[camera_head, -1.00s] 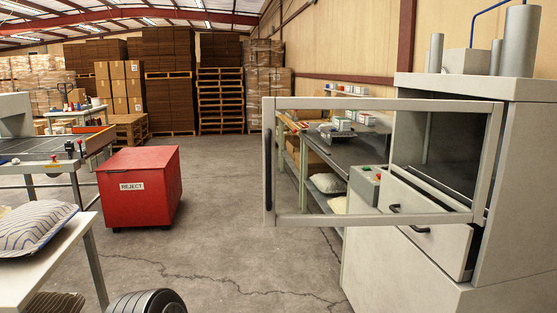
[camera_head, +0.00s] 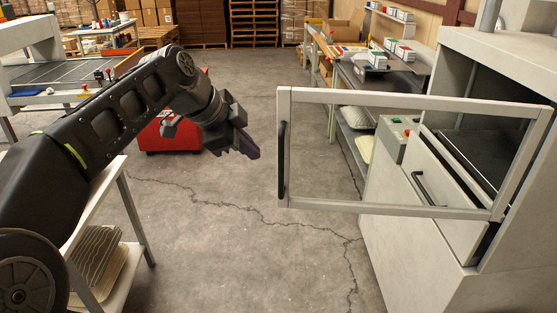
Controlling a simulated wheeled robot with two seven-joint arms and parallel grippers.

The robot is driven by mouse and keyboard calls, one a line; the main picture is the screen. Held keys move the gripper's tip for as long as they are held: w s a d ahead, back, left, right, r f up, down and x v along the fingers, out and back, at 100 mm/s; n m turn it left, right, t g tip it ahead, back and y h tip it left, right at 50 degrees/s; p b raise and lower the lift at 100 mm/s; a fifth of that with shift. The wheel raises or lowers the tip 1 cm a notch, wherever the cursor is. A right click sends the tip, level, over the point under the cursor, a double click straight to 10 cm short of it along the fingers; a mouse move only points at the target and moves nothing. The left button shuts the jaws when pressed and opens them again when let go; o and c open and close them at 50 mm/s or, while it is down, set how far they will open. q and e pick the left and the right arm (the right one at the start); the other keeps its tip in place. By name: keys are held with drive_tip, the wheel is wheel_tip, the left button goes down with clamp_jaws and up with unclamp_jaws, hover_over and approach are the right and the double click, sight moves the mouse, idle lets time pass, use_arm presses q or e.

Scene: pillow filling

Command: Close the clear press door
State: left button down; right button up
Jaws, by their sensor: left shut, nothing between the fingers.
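The clear press door (camera_head: 400,207) has a pale grey frame around a see-through pane and stands swung wide open, reaching left from the press. Its dark vertical handle (camera_head: 282,160) is on the door's free left edge. The grey press (camera_head: 420,262) stands at the right with its dark chamber (camera_head: 478,158) exposed. My left gripper (camera_head: 250,148) is shut and empty, in the air a little left of the handle and apart from it. My right gripper is not in view.
An open drawer (camera_head: 450,205) juts from the press behind the door, beside a control box with buttons (camera_head: 391,138). A red reject bin (camera_head: 165,138) is partly hidden behind my left arm. A white table (camera_head: 118,180) stands at the left. The cracked floor between is clear.

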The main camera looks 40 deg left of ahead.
use_arm(q)
drive_tip(key=shift+f, duration=0.1)
drive_tip(key=p+x, duration=0.1)
drive_tip(key=x, duration=0.9)
drive_tip(key=shift+p, duration=0.3)
drive_tip(key=shift+w, duration=0.1)
